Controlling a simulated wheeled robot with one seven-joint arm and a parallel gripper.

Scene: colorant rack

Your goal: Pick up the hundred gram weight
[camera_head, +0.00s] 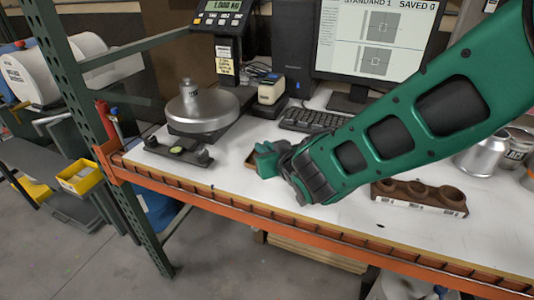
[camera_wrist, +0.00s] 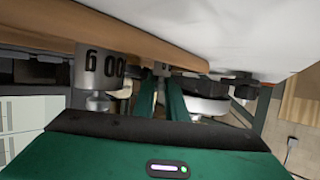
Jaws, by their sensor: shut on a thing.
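My gripper (camera_head: 266,160) is low over the white bench, in front of the keyboard. In the wrist view, which looks upside down, its two green fingers (camera_wrist: 161,92) are closed around a small, mostly hidden metal piece (camera_wrist: 160,69), which I take to be the hundred gram weight; no marking on it shows. A larger metal weight (camera_wrist: 101,68) stands beside the fingers, its upside-down marking ending in "00 g" and its first digit out of sight. A tan wooden holder (camera_wrist: 150,38) lies by these weights. The head view shows only a sliver of it.
A scale with a round silver pan (camera_head: 202,108) and a knobbed weight (camera_head: 187,88) stands left. A dark device (camera_head: 178,150) lies in front of it. The keyboard (camera_head: 312,120) is behind my gripper. A brown rack (camera_head: 420,196) with three round hollows and silver cans (camera_head: 480,153) are right.

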